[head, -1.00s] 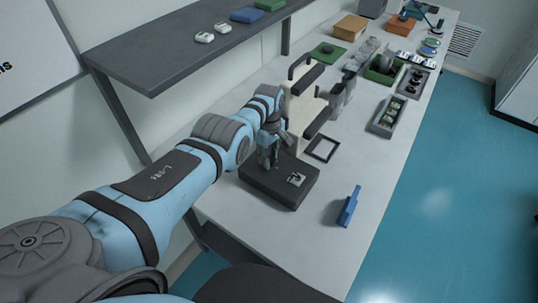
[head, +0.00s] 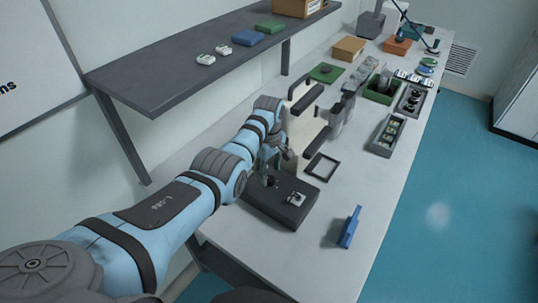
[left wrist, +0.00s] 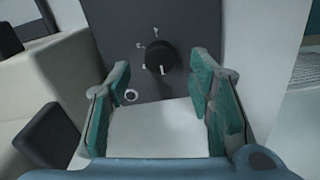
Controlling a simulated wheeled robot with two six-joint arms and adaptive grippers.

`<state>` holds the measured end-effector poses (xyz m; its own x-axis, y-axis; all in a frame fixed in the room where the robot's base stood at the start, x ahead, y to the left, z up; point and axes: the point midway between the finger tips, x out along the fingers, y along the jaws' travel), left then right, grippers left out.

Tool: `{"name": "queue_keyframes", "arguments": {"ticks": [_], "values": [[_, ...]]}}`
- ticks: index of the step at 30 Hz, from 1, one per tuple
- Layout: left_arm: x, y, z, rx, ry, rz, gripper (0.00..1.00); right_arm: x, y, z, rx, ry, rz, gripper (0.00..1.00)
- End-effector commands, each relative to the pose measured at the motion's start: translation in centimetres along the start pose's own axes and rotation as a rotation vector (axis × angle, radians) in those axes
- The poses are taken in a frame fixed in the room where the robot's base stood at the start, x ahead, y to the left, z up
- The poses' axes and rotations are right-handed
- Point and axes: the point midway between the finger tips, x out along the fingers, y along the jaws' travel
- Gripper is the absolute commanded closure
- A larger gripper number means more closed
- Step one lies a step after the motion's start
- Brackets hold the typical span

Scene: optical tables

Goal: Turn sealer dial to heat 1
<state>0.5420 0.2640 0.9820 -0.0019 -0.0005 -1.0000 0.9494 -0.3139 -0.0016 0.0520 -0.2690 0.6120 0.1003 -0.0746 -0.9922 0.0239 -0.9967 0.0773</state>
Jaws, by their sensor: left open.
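The sealer (head: 302,110) is a cream machine with dark handles, standing on the table just beyond my left gripper in the head view. Its dial (left wrist: 160,57) is a black round knob on a dark grey panel (left wrist: 115,25) in the left wrist view. White marks surround the knob, and its white pointer line faces down in the picture. My left gripper (left wrist: 160,105) is open, its teal-padded fingers apart on either side below the dial, with nothing between them. In the head view my left gripper (head: 270,160) is small and partly hidden by my arm.
A dark box (head: 275,208) with a small silver piece (head: 296,199) sits close under my left gripper. Trays fill the far table. A shelf (head: 200,65) overhangs at left.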

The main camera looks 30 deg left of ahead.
Motion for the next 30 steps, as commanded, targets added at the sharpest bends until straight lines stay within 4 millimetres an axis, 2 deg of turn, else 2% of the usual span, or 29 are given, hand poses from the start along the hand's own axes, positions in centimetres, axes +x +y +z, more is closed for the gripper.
{"name": "queue_keyframes", "arguments": {"ticks": [3,6,10,14,30], "values": [[-3.6,0.1,0.0,0.0,0.002,0.005,0.52,0.0,0.0,0.0,0.0,0.0,-0.001,1.0],[-6.3,0.0,0.0,0.0,0.0,0.001,0.52,0.0,-0.1,0.0,0.0,0.0,-0.001,1.0],[-8.5,0.0,0.0,0.0,-0.001,-0.001,0.52,0.0,-0.1,0.0,0.0,0.0,-0.001,1.0],[-9.1,-0.1,0.0,0.0,-0.002,-0.003,0.52,0.0,-0.1,0.0,0.0,0.0,-0.001,1.0],[-9.1,-0.1,0.0,0.0,-0.001,-0.003,0.52,0.0,-0.1,-0.1,0.0,0.001,-0.002,1.0]]}}
